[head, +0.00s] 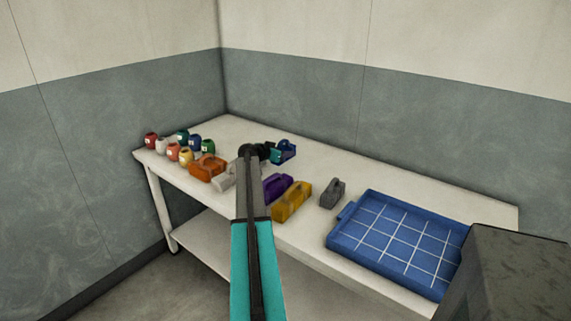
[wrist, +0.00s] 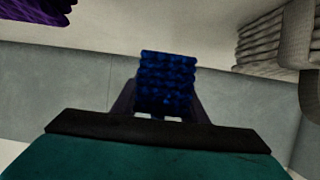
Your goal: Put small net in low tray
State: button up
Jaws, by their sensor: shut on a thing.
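My gripper (head: 270,153) is at the back of the table, shut on a small dark blue net (wrist: 167,80). In the wrist view the net's braided bundle sits between the fingers. In the head view the blue net (head: 286,151) shows just right of my black wrist, which partly hides it. I cannot tell whether it touches the tabletop. The low tray (head: 341,240) is blue with a white grid and lies at the right end of the table, apart from my gripper. Its visible floor is empty.
A purple net (head: 277,187), a yellow net (head: 292,203) and a grey one (head: 332,193) lie between my arm and the tray. Orange (head: 208,168) and white (head: 223,176) bundles lie left, near several coloured pots (head: 172,151). A dark box-like shape (head: 510,275) covers the lower right.

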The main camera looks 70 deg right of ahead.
aim_at(284, 169)
jog(key=shift+f, duration=0.7)
jog(key=shift+f+p, duration=0.4)
jog(key=shift+f, duration=1.5)
jog(key=shift+f, duration=0.1)
jog(key=o, duration=1.1)
jog(key=b+v, duration=0.2)
jog(key=v, duration=1)
